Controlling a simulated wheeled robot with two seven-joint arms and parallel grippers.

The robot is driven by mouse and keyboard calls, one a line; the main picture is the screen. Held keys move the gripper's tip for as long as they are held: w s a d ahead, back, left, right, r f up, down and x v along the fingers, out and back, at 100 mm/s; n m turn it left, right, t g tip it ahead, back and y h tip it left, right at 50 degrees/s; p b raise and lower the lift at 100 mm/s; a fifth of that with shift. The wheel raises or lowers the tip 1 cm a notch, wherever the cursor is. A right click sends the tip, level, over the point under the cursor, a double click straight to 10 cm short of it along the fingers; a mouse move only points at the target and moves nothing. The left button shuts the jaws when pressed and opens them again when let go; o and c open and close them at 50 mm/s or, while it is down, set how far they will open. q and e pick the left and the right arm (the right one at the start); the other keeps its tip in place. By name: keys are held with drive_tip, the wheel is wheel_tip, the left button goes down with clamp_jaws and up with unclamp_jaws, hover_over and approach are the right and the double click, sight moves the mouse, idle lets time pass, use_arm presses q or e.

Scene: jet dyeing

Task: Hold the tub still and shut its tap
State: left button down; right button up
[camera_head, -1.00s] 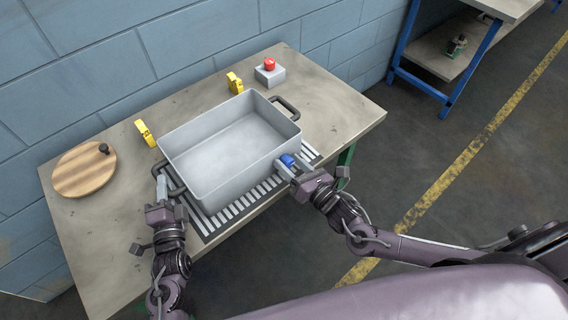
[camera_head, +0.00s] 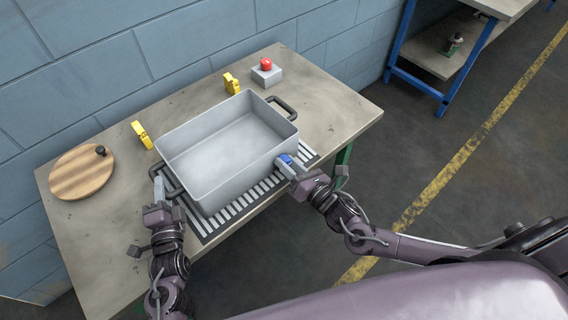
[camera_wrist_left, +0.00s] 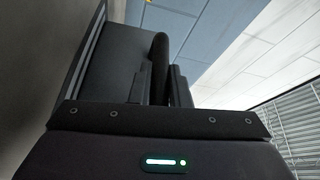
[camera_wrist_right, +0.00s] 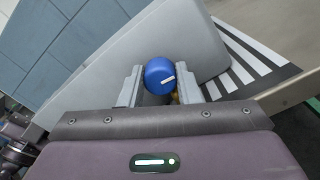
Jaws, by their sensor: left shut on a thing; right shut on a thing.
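The grey tub (camera_head: 212,186) stands empty and upright on a striped grate on the table, with a dark handle at each end. My left gripper (camera_head: 158,188) is shut on the tub's left handle (camera_head: 168,181); the dark handle bar (camera_wrist_left: 160,62) also shows between its fingers in the left wrist view. The blue tap knob (camera_head: 287,159) sits on the tub's front wall, near its right end. My right gripper (camera_head: 285,166) is shut on this knob. In the right wrist view the round blue knob (camera_wrist_right: 160,76), with a white mark, lies between the two fingers.
The striped grate (camera_head: 214,227) shows along the tub's front. Two yellow clamps (camera_head: 142,134) (camera_head: 231,83) stand behind the tub. A round wooden lid (camera_head: 80,173) lies at the left, and a red button on a grey box (camera_head: 266,75) stands at the back right.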

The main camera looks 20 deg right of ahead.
drive_tip(key=m, duration=0.8)
drive_tip(key=shift+f+m, duration=0.1)
drive_tip(key=shift+m, duration=0.3)
drive_tip(key=m, duration=0.4)
drive_tip(key=shift+f+m, duration=0.1)
drive_tip(key=shift+m, duration=1.9)
drive_tip(key=o, duration=1)
drive_tip(key=v, duration=1.2)
